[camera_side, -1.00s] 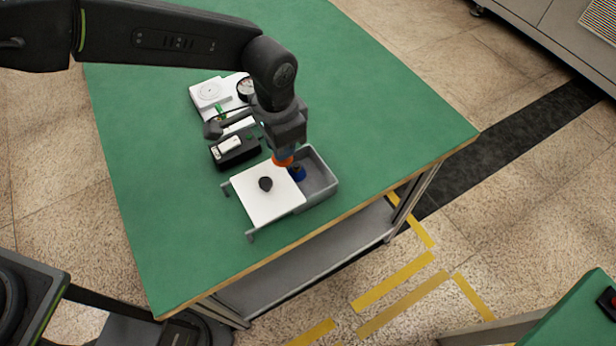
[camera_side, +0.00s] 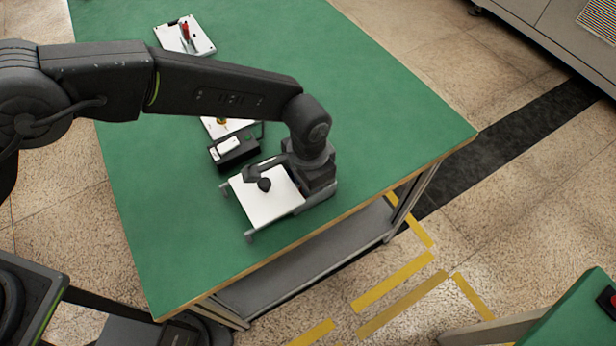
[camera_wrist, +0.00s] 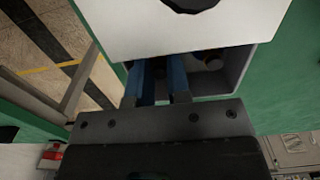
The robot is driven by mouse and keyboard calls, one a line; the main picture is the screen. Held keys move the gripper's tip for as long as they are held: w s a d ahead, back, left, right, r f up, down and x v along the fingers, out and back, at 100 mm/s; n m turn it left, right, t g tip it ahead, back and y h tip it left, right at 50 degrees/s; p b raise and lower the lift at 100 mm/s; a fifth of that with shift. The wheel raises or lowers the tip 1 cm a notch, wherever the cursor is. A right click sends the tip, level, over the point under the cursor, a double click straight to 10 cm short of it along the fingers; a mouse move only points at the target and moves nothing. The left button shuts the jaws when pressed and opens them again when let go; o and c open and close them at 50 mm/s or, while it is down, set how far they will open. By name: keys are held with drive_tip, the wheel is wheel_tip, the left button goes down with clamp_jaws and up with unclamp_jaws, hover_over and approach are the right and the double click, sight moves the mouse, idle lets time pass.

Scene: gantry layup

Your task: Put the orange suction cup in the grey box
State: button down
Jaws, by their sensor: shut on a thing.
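My gripper (camera_side: 316,178) is down over the grey box (camera_side: 320,198), and its body covers most of the box in the side view. In the wrist view its two blue fingers (camera_wrist: 157,68) reach into the grey box (camera_wrist: 236,68), close beside the white lid (camera_wrist: 185,28). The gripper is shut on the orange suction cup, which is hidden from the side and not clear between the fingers. A small dark piece with a reddish part (camera_wrist: 212,58) shows inside the box to the right of the fingers; I cannot tell what it is.
A white tray (camera_side: 200,43) lies at the far back. The table's front edge is near.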

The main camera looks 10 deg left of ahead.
drive_tip(key=shift+f, duration=0.1)
drive_tip(key=c, duration=1.4)
unclamp_jaws()
drive_tip(key=shift+o, duration=0.2)
wheel_tip(320, 180, up, 12)
